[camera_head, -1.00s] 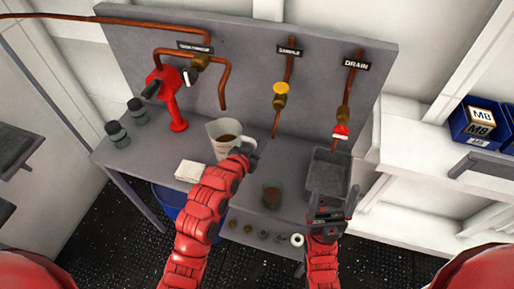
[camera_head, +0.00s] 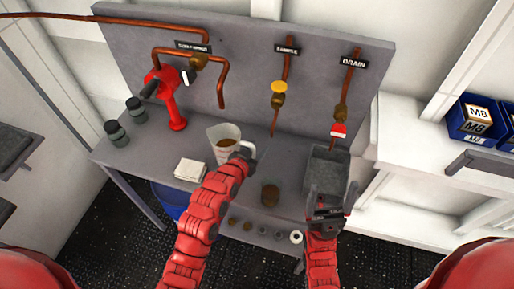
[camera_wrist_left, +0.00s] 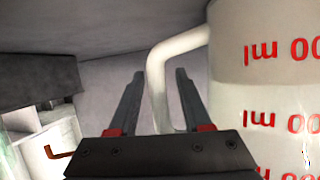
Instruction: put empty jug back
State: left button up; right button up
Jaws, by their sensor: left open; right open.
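The jug (camera_head: 222,134) is a white translucent measuring jug standing upright on the grey bench, with brown showing inside it. Red markings on its wall (camera_wrist_left: 270,90) show large in the left wrist view. My left gripper (camera_head: 243,153) is at the jug's handle. In the left wrist view the pale handle (camera_wrist_left: 158,85) passes between the open fingers of that gripper (camera_wrist_left: 157,92), without clear contact on both sides. My right gripper (camera_head: 331,192) is open and empty at the front of the grey basin (camera_head: 327,160) under the drain pipe.
A small brown-filled beaker (camera_head: 270,195) stands between my arms on the bench (camera_head: 150,152). A white block (camera_head: 190,170) lies left of the jug. A red hand pump (camera_head: 175,110) and two dark jars (camera_head: 114,132) stand further left. Copper pipes (camera_head: 222,85) hang above.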

pick_arm(q)
jog(key=shift+r, duration=0.15)
jog(key=b+v, duration=0.2)
jog(key=v, duration=0.6)
jog(key=shift+s+a, duration=0.2)
jog(key=shift+a, duration=0.05)
jog(key=p+v, duration=0.2)
jog(key=v, duration=0.1)
jog(key=shift+s+r, duration=0.1)
jog(key=shift+s, duration=0.15)
